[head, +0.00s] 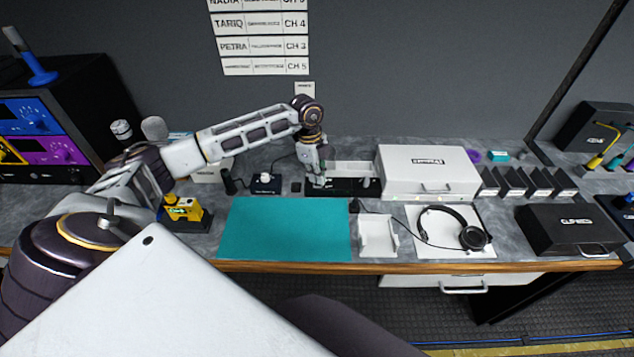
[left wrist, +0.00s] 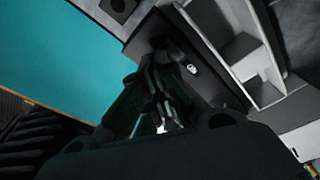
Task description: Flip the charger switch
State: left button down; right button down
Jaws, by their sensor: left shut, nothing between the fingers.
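The charger (head: 346,187) is a low black unit at the back of the bench, with a pale slotted tray behind it. In the left wrist view a dark face (left wrist: 205,85) carries a small white-marked part (left wrist: 192,69) that looks like the switch; I cannot tell its position. My left gripper (head: 319,181) points down at the left part of the charger. In the left wrist view its fingers (left wrist: 160,122) are shut and empty, just beside the dark face. I cannot tell whether they touch it. My right gripper is out of view.
A white case (head: 428,173) stands right of the charger. A small black box (head: 265,184) sits to the left. A teal mat (head: 285,230), an open white tray (head: 378,237) and a headset (head: 472,237) lie in front. The mat is clear.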

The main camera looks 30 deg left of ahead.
pick_arm(q)
jog(key=shift+f, duration=0.45)
dwell(0.5)
jog(key=shift+r+p, duration=0.3)
jog(key=shift+r, duration=0.3)
jog(key=shift+r+p, duration=2)
jog(key=shift+r, duration=0.95)
jog(key=shift+s+f, duration=0.1)
